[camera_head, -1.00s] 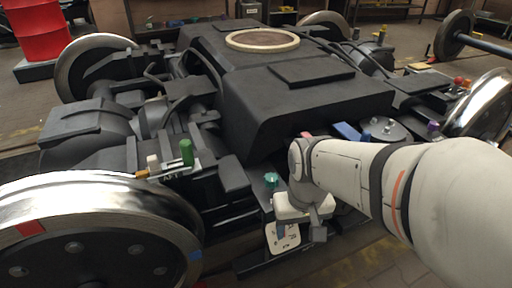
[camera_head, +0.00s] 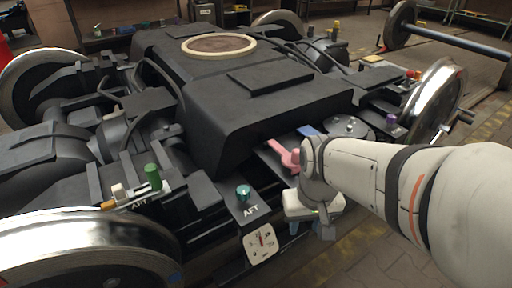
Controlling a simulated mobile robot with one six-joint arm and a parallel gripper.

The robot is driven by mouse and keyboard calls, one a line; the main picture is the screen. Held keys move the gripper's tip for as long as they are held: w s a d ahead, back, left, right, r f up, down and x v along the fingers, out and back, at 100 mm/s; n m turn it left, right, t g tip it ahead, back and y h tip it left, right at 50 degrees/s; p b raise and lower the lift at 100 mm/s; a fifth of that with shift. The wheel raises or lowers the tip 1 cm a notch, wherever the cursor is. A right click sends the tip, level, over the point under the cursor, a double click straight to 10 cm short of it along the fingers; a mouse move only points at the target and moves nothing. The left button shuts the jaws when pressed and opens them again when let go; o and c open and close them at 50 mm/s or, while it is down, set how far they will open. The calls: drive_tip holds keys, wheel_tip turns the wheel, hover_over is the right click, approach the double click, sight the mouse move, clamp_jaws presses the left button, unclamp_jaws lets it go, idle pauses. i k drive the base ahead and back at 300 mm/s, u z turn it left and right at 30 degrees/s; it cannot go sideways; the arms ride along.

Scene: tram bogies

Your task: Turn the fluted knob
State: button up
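A small teal knob (camera_head: 243,192) with what look like ridged sides stands on a dark plate marked AFT, at the near edge of the bogie (camera_head: 270,115). It seems to be the fluted knob, though its fluting is too small to be sure of. A pale dial plate (camera_head: 260,243) with a red pointer hangs just below it. My gripper (camera_head: 326,230) is to the right of the knob, apart from it and pointing down. Its fingers are small and dark, and their opening cannot be made out.
A pink lever (camera_head: 284,154) lies close behind my wrist. A green cylinder (camera_head: 153,176) and a pale knob (camera_head: 118,191) stand on the left. A purple knob (camera_head: 391,119) is at the right. A large wheel (camera_head: 90,245) fills the near left. Floor is open at lower right.

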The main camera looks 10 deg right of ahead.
sight(242, 192)
drive_tip(key=z, duration=1.25)
drive_tip(key=k, duration=2.05)
drive_tip(key=u, duration=0.6)
drive_tip(key=i, duration=1)
drive_tip(key=u, duration=0.05)
